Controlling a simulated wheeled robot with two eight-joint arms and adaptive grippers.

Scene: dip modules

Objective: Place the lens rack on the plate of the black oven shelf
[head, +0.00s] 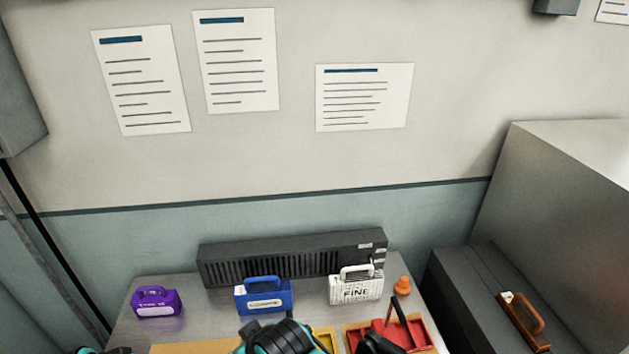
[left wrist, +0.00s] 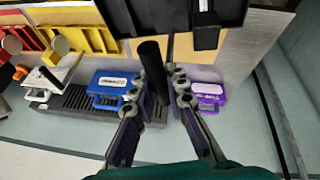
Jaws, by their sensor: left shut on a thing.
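In the left wrist view my left gripper (left wrist: 162,78) is shut on a thick black rod-shaped handle (left wrist: 151,65) between its fingers. A black tray-like piece (left wrist: 185,20) with raised edges lies just beyond the fingertips. I cannot tell whether it is joined to the handle, nor whether it is the lens rack or the black oven shelf. A red rack (head: 412,331) stands at the lower right in the head view, with a black handle rising from it. A yellow rack (left wrist: 92,40) shows in the left wrist view. My right gripper is not in view.
A purple case (head: 156,302), blue case (head: 263,297) and white FINE case (head: 356,288) stand along the table's back, before a black vented box (head: 220,264). An orange knob-like piece (head: 402,286) stands right of them. A dark cabinet (head: 470,290) stands farther right.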

